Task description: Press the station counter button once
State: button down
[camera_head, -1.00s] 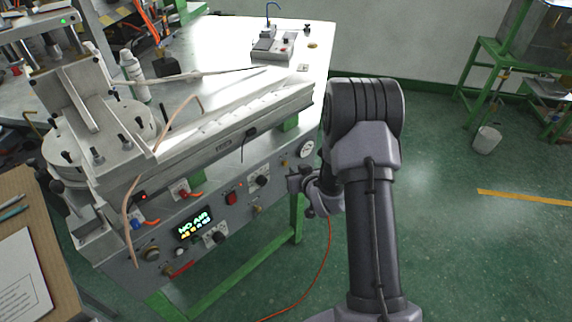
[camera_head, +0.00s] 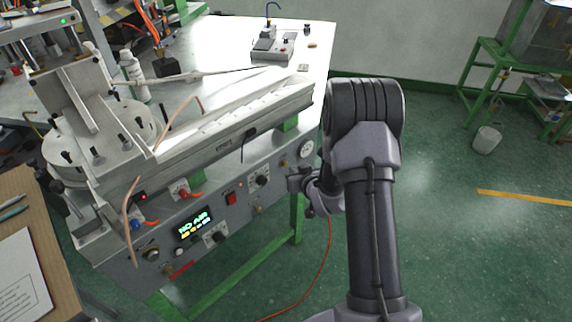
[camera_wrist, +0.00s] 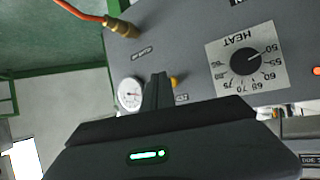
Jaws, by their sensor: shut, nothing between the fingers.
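The station's grey front panel (camera_head: 225,222) carries knobs, switches, a gauge and a lit display (camera_head: 193,225) reading "NO AIR". No readable label marks which control is the counter button. A small yellow button (camera_head: 284,163) sits between the round gauge (camera_head: 306,149) and the heat dial (camera_head: 261,181). In the wrist view the yellow button (camera_wrist: 176,82) shows just beside my fingertips, partly hidden by them. My gripper (camera_wrist: 159,80) is shut and empty, pointing at the panel. I cannot tell whether it touches the button. In the head view my gripper (camera_head: 297,184) is partly hidden by my arm.
A brass fitting (camera_wrist: 121,27) with an orange hose projects from the panel. A red switch (camera_head: 231,198) sits left of the heat dial. A small grey device (camera_head: 273,48) stands on the tabletop. Green table legs (camera_head: 297,222) stand below; the floor to the right is open.

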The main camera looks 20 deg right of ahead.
jog(key=shift+w, duration=0.1)
dwell(0.5)
jog(key=shift+w+a+b, duration=0.15)
jog(key=shift+w+b, duration=0.15)
jog(key=shift+b, duration=0.05)
jog(key=shift+w+a, duration=0.15)
jog(key=shift+w, duration=0.25)
dwell(0.7)
jog(key=shift+s+d+b, duration=0.3)
jog(key=shift+s+b, duration=0.25)
jog(key=shift+s, duration=0.25)
jog(key=s, duration=0.1)
jog(key=s+d, duration=0.1)
jog(key=s, duration=0.2)
jog(key=shift+s+d, duration=0.35)
jog(key=shift+d, duration=0.05)
dwell(0.4)
